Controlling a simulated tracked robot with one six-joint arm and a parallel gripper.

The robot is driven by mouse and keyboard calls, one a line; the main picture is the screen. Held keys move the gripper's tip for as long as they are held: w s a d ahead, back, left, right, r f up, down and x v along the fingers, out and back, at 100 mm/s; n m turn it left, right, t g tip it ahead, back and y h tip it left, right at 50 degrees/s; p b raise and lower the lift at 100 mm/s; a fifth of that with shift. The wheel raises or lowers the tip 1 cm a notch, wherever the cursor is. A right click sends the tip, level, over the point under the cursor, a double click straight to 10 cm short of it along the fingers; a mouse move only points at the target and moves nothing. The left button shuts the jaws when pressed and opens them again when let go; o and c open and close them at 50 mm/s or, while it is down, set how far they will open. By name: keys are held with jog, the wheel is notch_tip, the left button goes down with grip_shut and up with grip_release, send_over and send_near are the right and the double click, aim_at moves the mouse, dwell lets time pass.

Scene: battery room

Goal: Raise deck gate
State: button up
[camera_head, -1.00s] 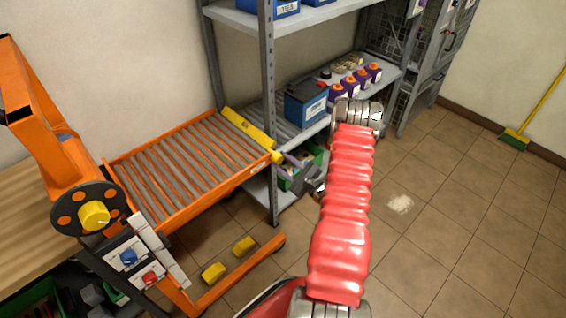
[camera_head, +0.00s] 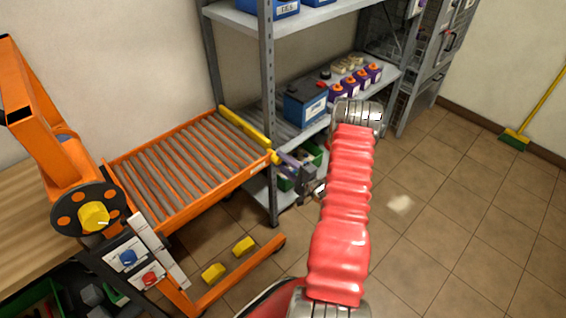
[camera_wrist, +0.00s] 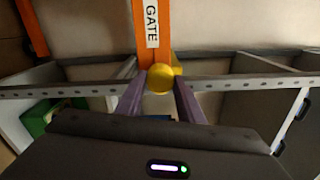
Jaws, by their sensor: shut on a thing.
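The deck gate (camera_head: 246,132) is a yellow bar across the end of the orange roller deck (camera_head: 178,168) near the shelf. A yellow knob (camera_wrist: 159,79) sits at the gate's near end. My gripper (camera_head: 287,160) reaches it from the right, with purple fingers. In the wrist view, my gripper (camera_wrist: 160,86) has one finger on each side of the knob and is shut on it. An orange strip (camera_wrist: 152,28) labelled GATE runs up from the knob. Most of the gate bar is hidden in the wrist view.
A grey shelf (camera_head: 267,110) stands close behind the gate, holding a blue battery (camera_head: 306,101) and several purple bottles. A green bin (camera_head: 312,158) is low behind my gripper. A yellow-knobbed wheel (camera_head: 94,215) is at left.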

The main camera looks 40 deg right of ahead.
jog(key=shift+a+f+n, duration=0.2)
jog(key=shift+n, duration=0.2)
jog(key=o, duration=1.1)
jog(key=shift+d+r, duration=0.1)
jog(key=shift+c, duration=0.2)
jog(key=shift+s, duration=0.1)
jog(key=s, duration=1.3)
jog(key=shift+s+d, duration=0.2)
jog(key=shift+s, duration=0.15)
jog(key=shift+m, duration=0.3)
